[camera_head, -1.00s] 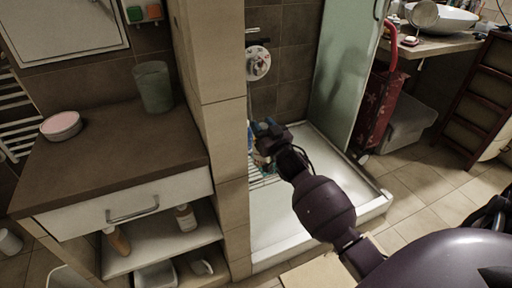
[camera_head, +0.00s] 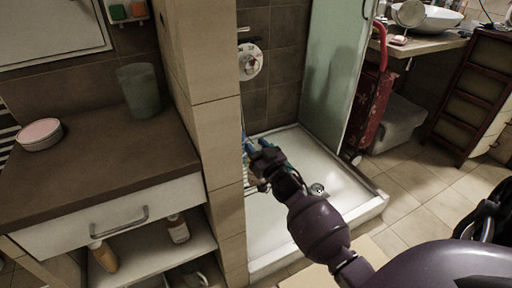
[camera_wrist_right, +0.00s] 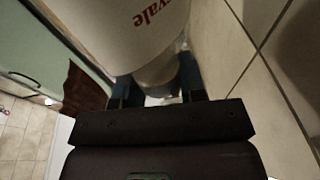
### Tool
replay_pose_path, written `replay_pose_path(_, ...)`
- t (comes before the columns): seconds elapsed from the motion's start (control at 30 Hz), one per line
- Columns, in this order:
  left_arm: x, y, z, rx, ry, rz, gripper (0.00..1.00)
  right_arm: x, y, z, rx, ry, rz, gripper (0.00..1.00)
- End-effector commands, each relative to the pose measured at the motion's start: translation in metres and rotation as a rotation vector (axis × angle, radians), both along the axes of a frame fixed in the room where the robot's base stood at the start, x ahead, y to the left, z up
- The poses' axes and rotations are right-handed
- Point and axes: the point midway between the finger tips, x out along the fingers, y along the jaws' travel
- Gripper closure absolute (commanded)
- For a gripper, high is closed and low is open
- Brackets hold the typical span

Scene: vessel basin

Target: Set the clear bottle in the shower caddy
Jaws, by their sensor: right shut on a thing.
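My right gripper (camera_head: 257,154) reaches into the shower beside the tiled pillar. In the right wrist view, its two blue fingers (camera_wrist_right: 156,88) are shut around the narrow end of a whitish bottle (camera_wrist_right: 112,28) with red lettering. The bottle's wide body fills the top of that view. I cannot tell from its look whether this is the clear bottle. In the head view, the pillar and gripper mostly hide it. A bit of the wire rack (camera_head: 247,186), likely the shower caddy, shows below the gripper at the pillar's edge; the rest is hidden. My left gripper is not in view.
The tiled pillar (camera_head: 217,150) stands close to the left of my right gripper. The white shower tray (camera_head: 300,160) is mostly clear, with a glass panel (camera_head: 333,75) behind. The counter (camera_head: 90,160) at left holds a cup (camera_head: 140,90) and a pink-topped tin (camera_head: 40,134).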

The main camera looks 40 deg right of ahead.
Motion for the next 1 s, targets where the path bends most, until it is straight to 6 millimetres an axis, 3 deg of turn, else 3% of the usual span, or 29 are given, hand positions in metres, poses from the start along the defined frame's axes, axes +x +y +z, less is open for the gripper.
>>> replay_pose_path(0.03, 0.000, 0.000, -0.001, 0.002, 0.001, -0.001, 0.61, 0.000, 0.000, -0.001, 0.001, 0.001, 0.000, 0.60)
replay_pose_path(0.2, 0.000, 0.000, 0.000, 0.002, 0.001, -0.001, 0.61, 0.000, 0.000, -0.001, 0.000, 0.001, 0.000, 0.37)
replay_pose_path(0.57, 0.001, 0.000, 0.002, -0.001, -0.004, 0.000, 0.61, -0.002, 0.000, 0.004, -0.001, 0.000, 0.000, 0.37)
replay_pose_path(1.0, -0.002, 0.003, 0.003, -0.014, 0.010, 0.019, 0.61, -0.072, 0.011, -0.008, 0.001, 0.001, -0.002, 0.37)
